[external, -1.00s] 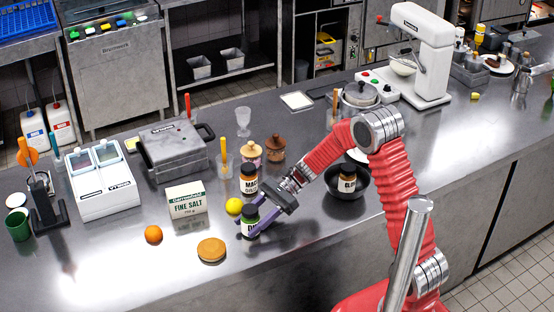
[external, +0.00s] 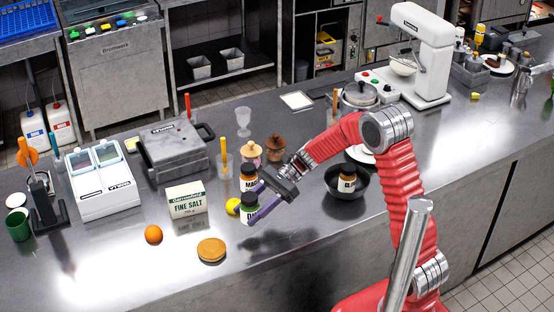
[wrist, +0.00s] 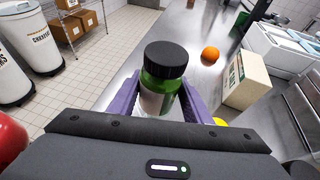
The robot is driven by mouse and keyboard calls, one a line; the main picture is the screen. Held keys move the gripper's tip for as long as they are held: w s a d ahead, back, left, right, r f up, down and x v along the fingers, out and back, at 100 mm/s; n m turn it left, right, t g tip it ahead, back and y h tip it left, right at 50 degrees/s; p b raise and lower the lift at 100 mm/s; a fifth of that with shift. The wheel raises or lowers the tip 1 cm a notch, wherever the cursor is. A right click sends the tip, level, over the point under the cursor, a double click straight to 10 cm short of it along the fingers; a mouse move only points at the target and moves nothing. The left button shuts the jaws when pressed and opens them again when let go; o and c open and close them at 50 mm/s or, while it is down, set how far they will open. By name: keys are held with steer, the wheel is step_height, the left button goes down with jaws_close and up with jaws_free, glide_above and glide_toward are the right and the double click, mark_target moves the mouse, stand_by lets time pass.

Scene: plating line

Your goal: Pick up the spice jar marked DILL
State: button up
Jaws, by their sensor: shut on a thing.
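The green jar with a black lid (external: 249,209) is between the purple fingers of my gripper (external: 257,204) in the external view. Its white label is partly covered; a letter like D shows at its left edge. In the wrist view the jar (wrist: 162,80) stands roughly upright between both fingers, black lid up, with its label turned away and unreadable. My gripper is shut on it and holds it a little above the counter.
A brown jar (external: 249,173) stands just behind the held jar, and a lemon (external: 233,206) is close at its left. A dark bowl (external: 345,211) holding another jar (external: 347,184) is right.

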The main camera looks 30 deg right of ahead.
mark_target(253, 195)
step_height(253, 195, up, 5)
steer(key=shift+r, duration=0.1)
stand_by(0.7)
